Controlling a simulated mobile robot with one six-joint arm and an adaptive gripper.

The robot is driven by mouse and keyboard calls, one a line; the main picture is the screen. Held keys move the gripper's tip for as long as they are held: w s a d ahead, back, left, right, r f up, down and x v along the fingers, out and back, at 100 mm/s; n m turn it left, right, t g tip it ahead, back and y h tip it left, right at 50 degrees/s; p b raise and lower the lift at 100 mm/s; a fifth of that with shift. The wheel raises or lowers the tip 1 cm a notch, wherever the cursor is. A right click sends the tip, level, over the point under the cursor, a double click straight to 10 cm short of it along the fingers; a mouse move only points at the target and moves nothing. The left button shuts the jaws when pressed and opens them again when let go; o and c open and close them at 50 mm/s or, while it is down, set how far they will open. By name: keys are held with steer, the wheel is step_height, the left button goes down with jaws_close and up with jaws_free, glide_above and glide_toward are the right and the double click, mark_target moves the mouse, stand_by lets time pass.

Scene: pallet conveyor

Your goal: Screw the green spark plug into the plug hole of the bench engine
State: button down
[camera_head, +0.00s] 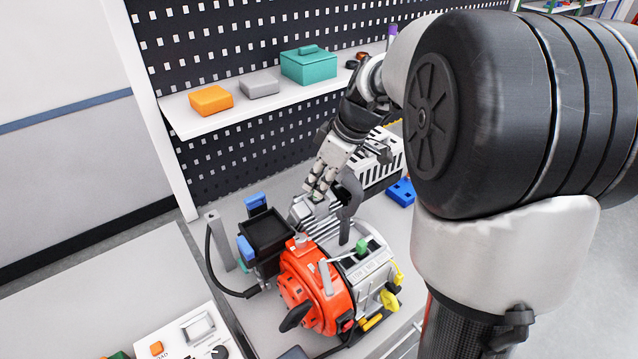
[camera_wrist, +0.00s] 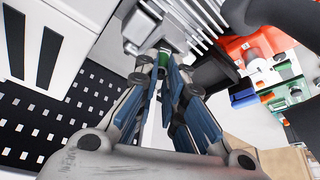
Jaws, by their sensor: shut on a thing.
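The bench engine has an orange-red housing (camera_head: 308,283) and a grey finned cylinder (camera_head: 333,228) behind it, with the fins (camera_wrist: 196,14) at the top of the wrist view. My gripper (camera_head: 318,190) is above the far end of the cylinder. In the wrist view my gripper (camera_wrist: 163,68) is shut on the green spark plug (camera_wrist: 164,58), of which a small green part shows between the fingertips. The plug's far end meets or lies just in front of a grey block of the engine. The plug hole is hidden, so I cannot tell how far the plug sits in it.
A dark curved handle (camera_head: 349,193) rises close to the right of my gripper. A black box with blue clips (camera_head: 266,233) stands left of the engine. A white slotted case (camera_head: 382,160) and a blue part (camera_head: 401,192) lie behind. A shelf (camera_head: 238,110) runs along the pegboard.

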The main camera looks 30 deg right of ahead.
stand_by(0.3)
steer(key=n+g+y, duration=0.1)
steer(key=n, duration=0.2)
steer(key=shift+d, duration=0.1)
steer(key=shift+f+m+t+h+b, duration=0.1)
steer(key=shift+m+t+h+b, duration=0.4)
steer(key=shift+m, duration=1)
